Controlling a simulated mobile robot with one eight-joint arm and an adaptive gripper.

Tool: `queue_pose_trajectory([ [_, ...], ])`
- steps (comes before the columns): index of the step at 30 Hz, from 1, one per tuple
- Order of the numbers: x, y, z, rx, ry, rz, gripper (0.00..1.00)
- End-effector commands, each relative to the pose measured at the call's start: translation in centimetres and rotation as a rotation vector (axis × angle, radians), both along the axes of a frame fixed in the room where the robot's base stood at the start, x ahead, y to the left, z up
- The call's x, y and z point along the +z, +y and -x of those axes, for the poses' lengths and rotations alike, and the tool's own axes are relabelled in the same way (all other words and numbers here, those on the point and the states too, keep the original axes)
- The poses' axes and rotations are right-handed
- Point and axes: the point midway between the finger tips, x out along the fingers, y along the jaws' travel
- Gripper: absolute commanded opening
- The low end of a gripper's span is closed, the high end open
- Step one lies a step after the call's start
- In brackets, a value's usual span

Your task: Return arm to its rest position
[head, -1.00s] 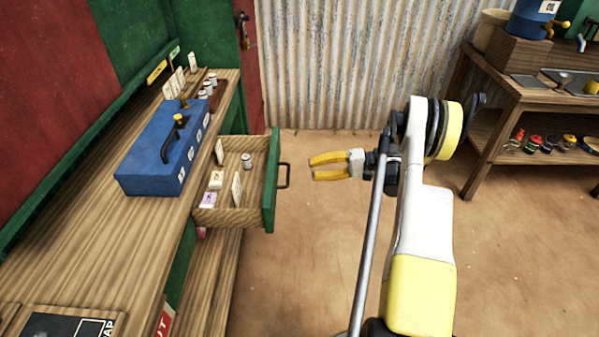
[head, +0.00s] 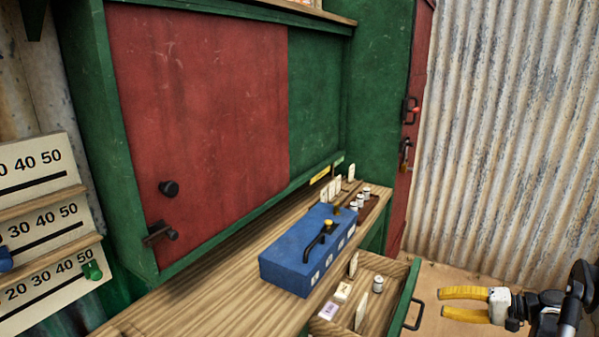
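My gripper (head: 443,303) has two yellow fingers and shows at the lower right of the head view. The fingers are apart with nothing between them. It points left, just right of the black handle of an open green-fronted drawer (head: 404,296), with a small gap in the picture. Part of my arm shows at the right edge; the rest is out of frame.
The drawer holds a small metal cylinder (head: 378,284) and several cards and blocks. A blue box (head: 290,262) with a black handle stands on the wooden counter (head: 215,300). A red panel (head: 200,120) and a corrugated wall (head: 500,130) stand behind. Scales (head: 45,230) are at left.

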Motion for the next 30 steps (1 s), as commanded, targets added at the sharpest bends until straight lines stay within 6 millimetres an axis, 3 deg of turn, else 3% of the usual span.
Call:
queue_pose_trajectory([
  [1,2.0,2.1,-0.6,0.009,0.026,0.04,0.32],
  [5,6.1,6.7,-1.0,0.014,0.089,0.174,0.32],
  [11,11.1,13.6,1.5,0.027,0.143,0.398,0.32],
  [15,13.6,17.8,5.0,0.042,0.145,0.564,0.32],
  [21,15.7,21.9,11.5,0.068,0.098,0.808,0.32],
  [30,15.9,24.3,20.8,0.117,-0.07,1.145,0.32],
])
